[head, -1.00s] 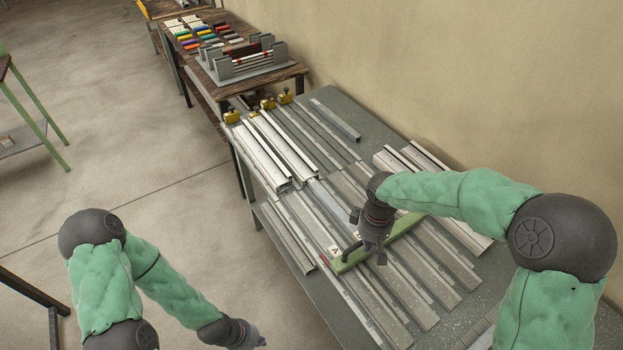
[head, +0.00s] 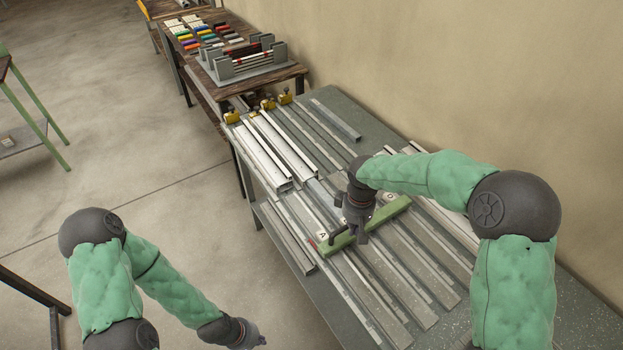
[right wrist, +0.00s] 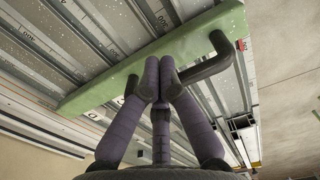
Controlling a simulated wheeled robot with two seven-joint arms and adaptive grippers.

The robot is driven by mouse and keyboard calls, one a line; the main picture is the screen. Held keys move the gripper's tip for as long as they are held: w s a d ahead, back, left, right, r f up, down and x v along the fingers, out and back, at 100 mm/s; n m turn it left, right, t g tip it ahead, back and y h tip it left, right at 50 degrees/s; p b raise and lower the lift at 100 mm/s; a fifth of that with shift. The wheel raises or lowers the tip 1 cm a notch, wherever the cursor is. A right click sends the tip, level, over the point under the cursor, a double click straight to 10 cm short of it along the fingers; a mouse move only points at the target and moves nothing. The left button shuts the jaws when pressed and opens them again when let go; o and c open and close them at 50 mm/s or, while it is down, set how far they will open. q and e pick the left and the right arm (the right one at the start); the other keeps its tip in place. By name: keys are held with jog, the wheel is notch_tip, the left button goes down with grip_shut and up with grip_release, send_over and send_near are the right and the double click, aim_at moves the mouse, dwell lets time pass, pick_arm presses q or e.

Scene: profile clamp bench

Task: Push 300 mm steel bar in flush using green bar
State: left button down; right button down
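The green bar (head: 391,212) lies across the grey profile channels on the bench, with a dark handle (right wrist: 208,66) on it. My right gripper (head: 361,238) is over the green bar; in the right wrist view its fingers (right wrist: 160,88) are closed together on the handle. A small red piece (right wrist: 241,45) shows at one end of the bar. Several steel bars and channels lie beneath and beside it; I cannot tell which is the 300 mm steel bar or whether the green bar touches its end. My left gripper (head: 252,340) is low at the bottom, away from the bench, its fingers unclear.
Pale, taller profiles (head: 262,150) lie at the far left of the bench (head: 345,115), with yellow clamps (head: 268,103) behind them. A wooden table (head: 297,70) beyond holds a rack and coloured blocks. A wall runs along the right side. Open floor lies left.

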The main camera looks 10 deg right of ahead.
jog(key=w+a+p, duration=0.1)
jog(key=w+a, duration=0.2)
jog(key=w, duration=0.5)
jog(key=w+a+p, duration=0.2)
jog(key=w+a, duration=0.2)
jog(key=w, duration=0.4)
jog(key=shift+w, duration=0.4)
dwell(1.0)
jog(key=shift+w+a+p, duration=0.15)
jog(key=shift+w+p, duration=0.2)
jog(key=shift+w, duration=0.1)
dwell(0.7)
jog(key=shift+s, duration=0.15)
notch_tip(320, 180, up, 7)
jog(key=s+p, duration=0.1)
jog(key=p, duration=0.3)
jog(key=shift+d+p, duration=0.3)
dwell(0.4)
jog(key=shift+s, duration=0.1)
dwell(0.3)
